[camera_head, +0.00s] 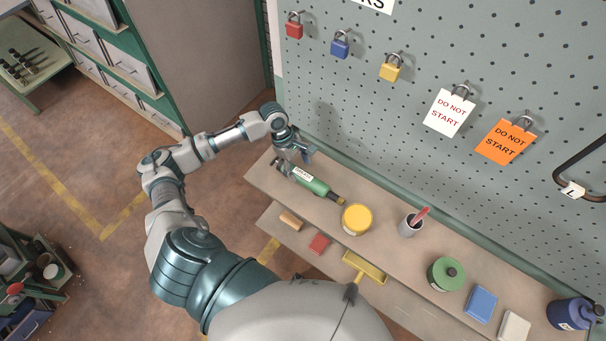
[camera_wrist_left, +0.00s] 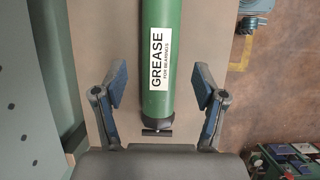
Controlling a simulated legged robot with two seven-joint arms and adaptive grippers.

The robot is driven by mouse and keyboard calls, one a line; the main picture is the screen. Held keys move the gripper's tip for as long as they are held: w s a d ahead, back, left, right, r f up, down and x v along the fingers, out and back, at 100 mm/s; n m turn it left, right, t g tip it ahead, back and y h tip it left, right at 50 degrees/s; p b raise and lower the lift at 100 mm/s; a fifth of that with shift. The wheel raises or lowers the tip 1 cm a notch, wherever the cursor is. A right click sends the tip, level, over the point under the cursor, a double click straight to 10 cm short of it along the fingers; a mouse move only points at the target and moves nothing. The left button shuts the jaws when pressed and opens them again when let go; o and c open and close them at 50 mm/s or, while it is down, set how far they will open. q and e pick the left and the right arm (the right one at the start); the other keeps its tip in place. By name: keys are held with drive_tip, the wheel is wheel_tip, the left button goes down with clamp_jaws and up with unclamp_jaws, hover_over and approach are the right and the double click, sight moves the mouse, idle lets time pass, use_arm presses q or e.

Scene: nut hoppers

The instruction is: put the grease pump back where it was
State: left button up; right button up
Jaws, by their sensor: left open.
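The grease pump (camera_head: 311,182) is a green cylinder with a white label and a dark end, lying on its side on the upper shelf (camera_head: 390,239) below the pegboard. In the left wrist view its green body (camera_wrist_left: 170,75) carries the label "GREASE", and its black end cap points at my gripper. My left gripper (camera_head: 296,158) is at the shelf's far left end, over the pump's dark end. In the left wrist view my left gripper (camera_wrist_left: 160,90) is open, one finger on each side of the pump, with a gap on both sides. My right gripper is not in view.
A yellow tin (camera_head: 357,219), a grey cup (camera_head: 411,225) with a red item, a green round container (camera_head: 446,273) and a blue box (camera_head: 480,304) stand along the shelf. Padlocks and tags hang on the pegboard (camera_head: 400,110). A lower shelf holds small items.

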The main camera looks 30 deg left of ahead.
sight(292, 168)
use_arm(q)
drive_tip(key=v, duration=0.7)
idle(0.4)
